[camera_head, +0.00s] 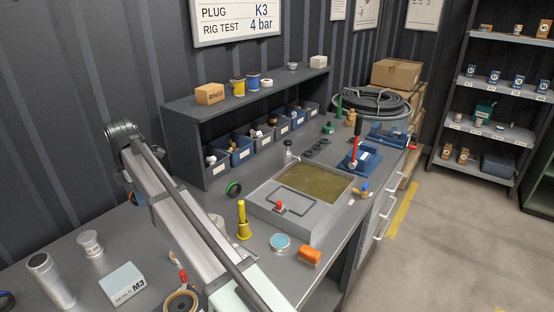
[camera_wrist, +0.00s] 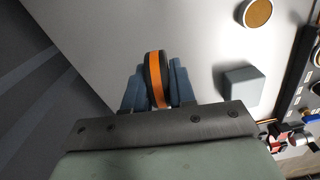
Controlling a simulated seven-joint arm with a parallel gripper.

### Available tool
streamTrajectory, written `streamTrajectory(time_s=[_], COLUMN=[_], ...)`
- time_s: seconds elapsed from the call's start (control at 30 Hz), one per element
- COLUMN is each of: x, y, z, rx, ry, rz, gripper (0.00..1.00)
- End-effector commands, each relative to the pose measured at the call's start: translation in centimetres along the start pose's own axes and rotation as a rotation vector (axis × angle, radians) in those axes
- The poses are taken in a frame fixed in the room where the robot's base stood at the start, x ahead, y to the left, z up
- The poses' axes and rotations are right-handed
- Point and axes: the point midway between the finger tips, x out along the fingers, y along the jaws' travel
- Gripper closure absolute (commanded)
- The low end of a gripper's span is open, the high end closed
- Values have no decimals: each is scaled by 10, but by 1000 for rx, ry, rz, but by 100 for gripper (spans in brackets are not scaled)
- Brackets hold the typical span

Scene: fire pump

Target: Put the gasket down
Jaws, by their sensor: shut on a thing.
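In the wrist view, my gripper (camera_wrist: 158,92) is shut on the gasket (camera_wrist: 156,76). The gasket looks like a rounded black piece with an orange band, seen nearly edge-on and standing up between the two blue-grey fingers. Its lower part is hidden by the gripper body. A pale grey surface lies beyond it; I cannot tell whether the gasket touches that surface. In the head view my arm crosses the grey bench, and the held gasket cannot be clearly made out.
A SEALS M3 box (camera_head: 123,283), a grey cylinder (camera_head: 50,280) and a white jar (camera_head: 89,243) stand at the bench's left.

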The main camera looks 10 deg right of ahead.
Motion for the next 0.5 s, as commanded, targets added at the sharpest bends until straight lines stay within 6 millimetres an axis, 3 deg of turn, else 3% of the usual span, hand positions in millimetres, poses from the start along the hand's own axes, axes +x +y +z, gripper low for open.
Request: streamTrajectory(time_s=[0.17, 0.5], x=[-24, -105], y=[2, -13], z=[37, 159], rx=[10, 18], ry=[0, -1], rz=[2, 3], gripper=[100, 100])
